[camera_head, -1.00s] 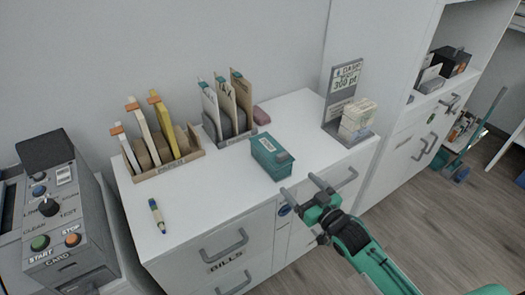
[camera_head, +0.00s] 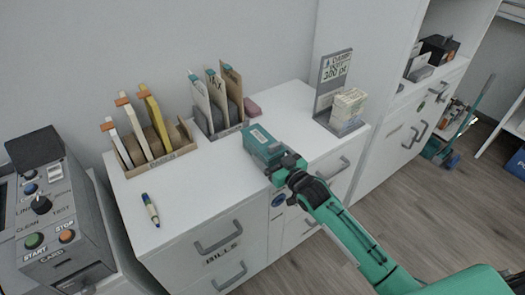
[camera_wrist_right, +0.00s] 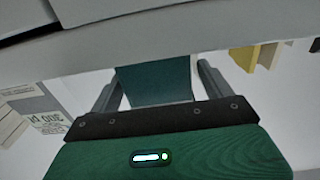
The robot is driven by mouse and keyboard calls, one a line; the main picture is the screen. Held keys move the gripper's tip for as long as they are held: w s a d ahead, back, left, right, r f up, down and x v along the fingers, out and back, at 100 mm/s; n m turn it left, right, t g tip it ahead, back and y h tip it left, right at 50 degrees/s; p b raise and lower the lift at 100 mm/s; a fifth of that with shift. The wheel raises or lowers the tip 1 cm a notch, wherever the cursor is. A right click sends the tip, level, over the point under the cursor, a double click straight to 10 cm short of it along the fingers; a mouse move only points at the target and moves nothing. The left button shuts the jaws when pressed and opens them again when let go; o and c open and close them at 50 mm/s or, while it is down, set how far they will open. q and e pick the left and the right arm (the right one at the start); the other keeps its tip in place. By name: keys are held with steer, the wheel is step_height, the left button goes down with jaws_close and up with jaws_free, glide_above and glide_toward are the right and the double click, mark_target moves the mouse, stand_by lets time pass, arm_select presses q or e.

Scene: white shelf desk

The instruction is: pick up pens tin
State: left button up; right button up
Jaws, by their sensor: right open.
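The pens tin, a dark green box (camera_head: 262,142), sits on the white desk top near its front edge. My right gripper (camera_head: 282,164) is at the tin's front right end. In the right wrist view the tin (camera_wrist_right: 155,82) shows between the two spread fingers of my right gripper (camera_wrist_right: 158,88). The fingers are open, one on either side of it, and I cannot tell whether they touch it. In the head view the gripper covers the tin's near end. My left gripper is not in view.
A sign holder with a paper stack (camera_head: 347,110) is to the right. A pen (camera_head: 151,209) lies front left, with bare desk beside it.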

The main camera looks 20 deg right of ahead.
steer(key=shift+x, duration=1.2)
steer(key=c, duration=1.1)
steer(key=shift+c, duration=0.2)
